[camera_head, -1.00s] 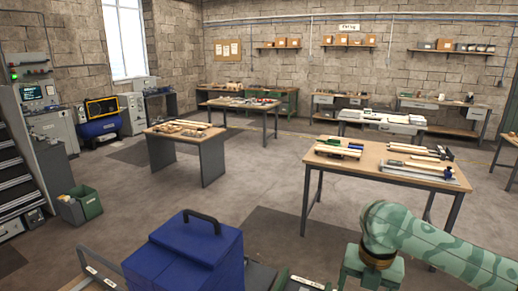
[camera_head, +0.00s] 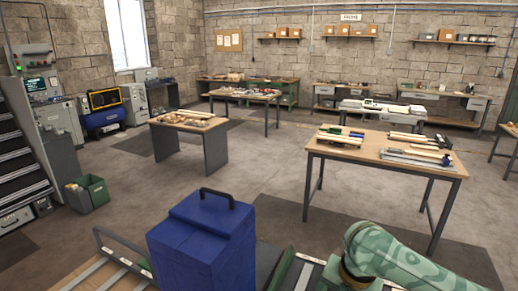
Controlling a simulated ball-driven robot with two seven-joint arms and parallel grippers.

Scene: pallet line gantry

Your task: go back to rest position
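My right arm (camera_head: 418,259), in a green camouflage pattern, comes in at the lower right. Its gripper is out of the picture, below the bottom edge. My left arm and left gripper do not show. A blue box (camera_head: 203,244) with a dark handle on top stands upright at the bottom centre, to the left of my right arm and apart from it.
A wooden table (camera_head: 350,152) with tools and wood pieces stands ahead right. A smaller table (camera_head: 207,128) stands ahead left. A green-grey bin (camera_head: 88,195) and a drawer cabinet (camera_head: 18,175) are at the left. The concrete floor (camera_head: 252,175) between is clear.

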